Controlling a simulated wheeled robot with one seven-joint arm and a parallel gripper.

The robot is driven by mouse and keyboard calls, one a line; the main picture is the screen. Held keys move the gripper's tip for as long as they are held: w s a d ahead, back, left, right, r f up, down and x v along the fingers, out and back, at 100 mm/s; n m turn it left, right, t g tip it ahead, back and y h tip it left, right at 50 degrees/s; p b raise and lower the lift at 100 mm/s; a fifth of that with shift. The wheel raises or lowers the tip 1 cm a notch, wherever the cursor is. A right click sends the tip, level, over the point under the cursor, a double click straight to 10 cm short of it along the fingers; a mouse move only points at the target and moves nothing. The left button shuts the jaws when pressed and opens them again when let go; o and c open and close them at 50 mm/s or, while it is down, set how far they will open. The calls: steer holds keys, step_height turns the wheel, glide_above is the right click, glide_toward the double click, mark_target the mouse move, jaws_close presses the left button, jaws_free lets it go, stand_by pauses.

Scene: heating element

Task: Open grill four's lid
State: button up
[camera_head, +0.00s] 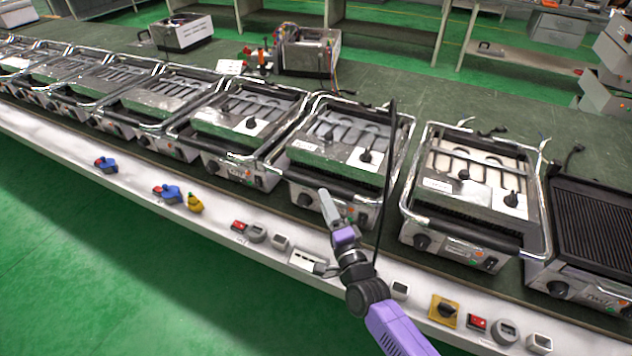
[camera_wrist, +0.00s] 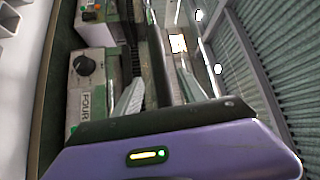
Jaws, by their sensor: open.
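Grill four (camera_head: 335,150) is a steel contact grill, with its lid (camera_head: 345,135) lying flat and shut and a dark handle bar along its front edge. In the wrist view its front panel (camera_wrist: 85,95) carries a dark knob and the printed word FOUR. My gripper (camera_head: 328,206) is at the front of this grill, over the handle and front panel. In the wrist view my gripper (camera_wrist: 160,92) is open, its two grey fingers apart with a dark bar running between them. Whether either finger touches the bar cannot be told.
A similar shut grill (camera_head: 470,190) stands close on the right, and another shut grill (camera_head: 235,130) on the left. A ribbed dark plate (camera_head: 595,225) lies at the far right. A white ledge (camera_head: 210,225) with switches and small valves runs along the front.

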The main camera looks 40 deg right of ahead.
mark_target(316, 184)
steer(key=shift+b+x, duration=0.75)
steer(key=shift+x, duration=2.9)
jaws_close()
